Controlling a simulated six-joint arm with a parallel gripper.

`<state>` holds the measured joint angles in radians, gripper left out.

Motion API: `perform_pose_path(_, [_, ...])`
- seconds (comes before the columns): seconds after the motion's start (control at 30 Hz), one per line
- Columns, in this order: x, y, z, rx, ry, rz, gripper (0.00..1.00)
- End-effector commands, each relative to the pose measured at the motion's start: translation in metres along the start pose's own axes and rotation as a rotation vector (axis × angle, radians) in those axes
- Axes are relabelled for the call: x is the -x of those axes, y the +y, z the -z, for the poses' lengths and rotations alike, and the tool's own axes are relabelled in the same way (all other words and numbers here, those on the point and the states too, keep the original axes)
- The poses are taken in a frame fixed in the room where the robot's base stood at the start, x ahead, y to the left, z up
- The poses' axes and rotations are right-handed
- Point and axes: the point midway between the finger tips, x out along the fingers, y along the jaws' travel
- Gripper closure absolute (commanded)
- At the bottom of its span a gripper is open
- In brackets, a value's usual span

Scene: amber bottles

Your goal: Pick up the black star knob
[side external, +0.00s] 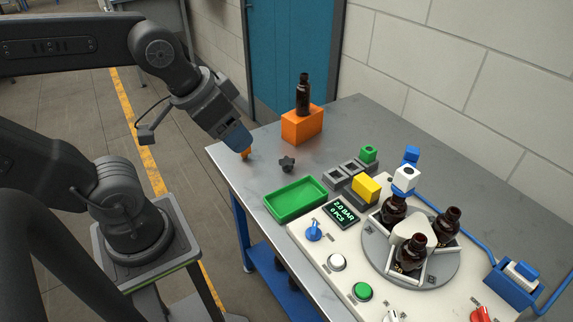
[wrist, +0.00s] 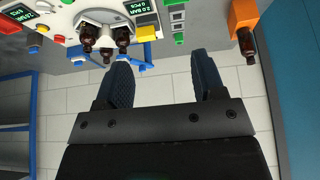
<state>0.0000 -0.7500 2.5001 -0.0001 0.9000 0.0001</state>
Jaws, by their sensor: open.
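The black star knob (side external: 287,163) lies on the grey metal table in the side view, between the orange block and the green tray. I cannot make it out in the wrist view. My gripper (side external: 246,154) is above the table's left edge, to the left of the knob and apart from it. In the wrist view my gripper (wrist: 161,62) shows two dark blue fingers spread wide, with nothing between them.
An amber bottle (side external: 303,95) stands on the orange block (side external: 302,125) behind the knob. A green tray (side external: 296,199) lies in front of it, and grey holders (side external: 337,180) are to its right. A control panel with a bottle turntable (side external: 380,262) fills the right side.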

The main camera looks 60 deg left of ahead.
Motion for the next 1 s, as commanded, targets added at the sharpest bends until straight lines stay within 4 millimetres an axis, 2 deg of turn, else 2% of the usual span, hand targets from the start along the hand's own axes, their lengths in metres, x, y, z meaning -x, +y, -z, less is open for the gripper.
perform_pose_path(0.33, [0.0,0.0,0.0,0.0,0.0,0.0,0.37])
perform_pose_path(0.53, [0.0,0.0,0.0,0.0,0.0,0.0,0.2])
perform_pose_path(0.77, [0.0,0.0,0.001,-0.003,-0.001,0.001,0.2])
perform_pose_path(0.87, [-0.003,-0.003,0.008,-0.033,-0.018,0.006,0.2])
perform_pose_path(1.0, [-0.018,-0.014,0.033,-0.163,-0.083,0.016,0.2])
